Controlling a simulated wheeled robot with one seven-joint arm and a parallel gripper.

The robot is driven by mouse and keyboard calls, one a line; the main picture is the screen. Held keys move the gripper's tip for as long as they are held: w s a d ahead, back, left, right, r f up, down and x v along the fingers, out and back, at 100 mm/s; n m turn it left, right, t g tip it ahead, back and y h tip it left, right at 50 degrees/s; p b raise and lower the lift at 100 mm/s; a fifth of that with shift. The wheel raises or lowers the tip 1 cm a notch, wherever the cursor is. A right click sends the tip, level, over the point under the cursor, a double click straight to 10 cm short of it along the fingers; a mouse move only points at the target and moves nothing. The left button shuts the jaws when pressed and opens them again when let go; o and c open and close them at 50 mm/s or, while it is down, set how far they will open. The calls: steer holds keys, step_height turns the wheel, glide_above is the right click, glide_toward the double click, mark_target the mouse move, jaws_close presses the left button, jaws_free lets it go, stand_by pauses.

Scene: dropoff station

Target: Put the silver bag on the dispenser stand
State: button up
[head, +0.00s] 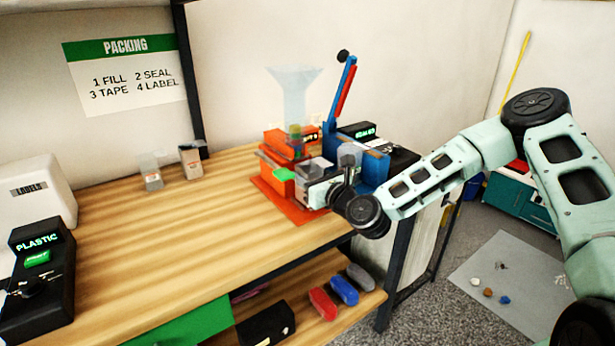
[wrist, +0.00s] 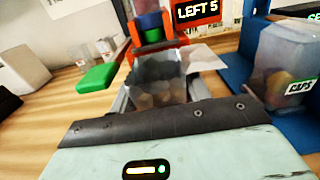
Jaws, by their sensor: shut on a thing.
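The silver bag (wrist: 158,82) is held between the fingers of my gripper (wrist: 158,98) in the wrist view. In the head view the small grey bag (head: 314,167) shows just above my gripper (head: 318,188), at the front of the orange dispenser (head: 290,142). The dispenser has a clear funnel (head: 294,92) on top and a green paddle (head: 284,174) at its front left. The bag is below and in front of the dispenser's spout (wrist: 152,28). My gripper hides the bag's lower part, and I cannot tell whether it touches the stand.
A blue sealer (head: 374,168) with a raised lever (head: 342,92) stands close on the right. A clear bin marked CAPS (wrist: 285,65) is right of the bag. Two small pouches (head: 190,160) (head: 151,172) stand at the back. The table's left middle is clear.

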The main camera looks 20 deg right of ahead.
steer(key=shift+w+a+f, duration=0.1)
steer(key=shift+w+f, duration=0.25)
steer(key=shift+f, duration=0.05)
steer(key=shift+f, duration=0.1)
steer(key=o, duration=1)
steer(key=shift+c, duration=0.2)
steer(key=shift+r, duration=0.2)
steer(key=b+v, duration=0.1)
steer(key=v, duration=1.1)
